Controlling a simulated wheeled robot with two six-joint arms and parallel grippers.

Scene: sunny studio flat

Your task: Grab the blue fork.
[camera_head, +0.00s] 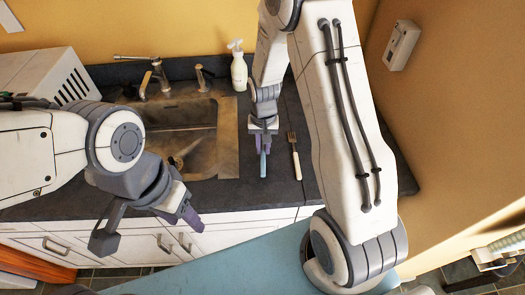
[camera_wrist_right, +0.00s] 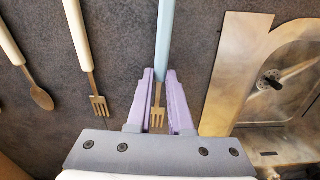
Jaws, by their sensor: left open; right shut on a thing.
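The blue fork (camera_wrist_right: 164,32) has a light blue handle and brass-coloured tines. In the right wrist view my right gripper (camera_wrist_right: 160,74) is shut on it near the neck, with the tines between the purple fingers. In the head view my right gripper (camera_head: 263,140) points down at the counter, and the fork's blue handle (camera_head: 263,165) sticks out toward the front edge. I cannot tell whether the fork touches the counter. My left gripper (camera_head: 148,226) is open and empty, in front of the cabinets below the counter edge.
A white-handled fork (camera_head: 295,160) lies right of the blue one, apart from it. A white-handled spoon (camera_wrist_right: 10,45) shows in the wrist view. The sink (camera_head: 228,150) is to the left. The wall (camera_head: 440,130) bounds the right side.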

